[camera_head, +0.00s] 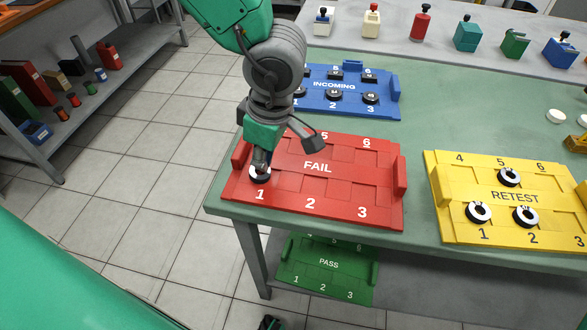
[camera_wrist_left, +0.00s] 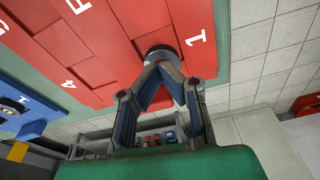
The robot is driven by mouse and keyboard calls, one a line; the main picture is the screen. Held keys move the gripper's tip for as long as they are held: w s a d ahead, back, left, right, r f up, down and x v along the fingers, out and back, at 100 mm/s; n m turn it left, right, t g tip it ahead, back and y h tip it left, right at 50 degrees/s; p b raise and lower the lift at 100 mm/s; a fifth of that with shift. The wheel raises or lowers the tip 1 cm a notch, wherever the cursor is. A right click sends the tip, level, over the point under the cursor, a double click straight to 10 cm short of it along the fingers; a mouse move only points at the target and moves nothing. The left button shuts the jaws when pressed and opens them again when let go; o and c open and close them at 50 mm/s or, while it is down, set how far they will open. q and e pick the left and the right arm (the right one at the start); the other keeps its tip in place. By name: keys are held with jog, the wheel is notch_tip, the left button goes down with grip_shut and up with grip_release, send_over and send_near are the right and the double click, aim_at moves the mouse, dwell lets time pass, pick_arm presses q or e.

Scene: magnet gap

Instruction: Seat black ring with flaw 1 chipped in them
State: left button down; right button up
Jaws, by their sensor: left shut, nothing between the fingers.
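The red FAIL tray (camera_head: 335,190) lies at the left end of the green table. A black ring with a white face (camera_head: 260,174) sits at its slot 1, partly hidden by my gripper. My left gripper (camera_head: 262,164) points down right at this ring, its fingers shut with nothing held between them. In the left wrist view the fingertips (camera_wrist_left: 161,55) meet at the dark ring (camera_wrist_left: 160,47) beside the "1". Whether they touch it, and any chip, I cannot tell. The blue INCOMING tray (camera_head: 333,102) behind holds several black parts.
The yellow RETEST tray (camera_head: 515,197) on the right holds three black rings with white faces. The green PASS tray (camera_head: 326,284) lies on the lower shelf. Coloured blocks and stamp-like items line the back bench. Green tabletop is bare between the red and yellow trays.

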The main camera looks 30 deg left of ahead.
pick_arm(q)
jog(key=shift+s+a+f+b, duration=0.1)
jog(key=shift+a+f+b, duration=0.15)
jog(key=shift+a, duration=0.25)
jog(key=shift+s+a+f+b, duration=0.1)
jog(key=shift+a+f+b, duration=0.15)
jog(key=shift+a, duration=0.25)
jog(key=shift+d+f+p, duration=0.1)
jog(key=shift+f+p, duration=0.05)
jog(key=shift+p, duration=0.15)
jog(key=shift+d+f, duration=0.1)
jog(key=shift+d+p, duration=0.5)
jog(key=shift+p, duration=0.2)
jog(key=shift+w+d, duration=0.1)
jog(key=shift+d, duration=0.2)
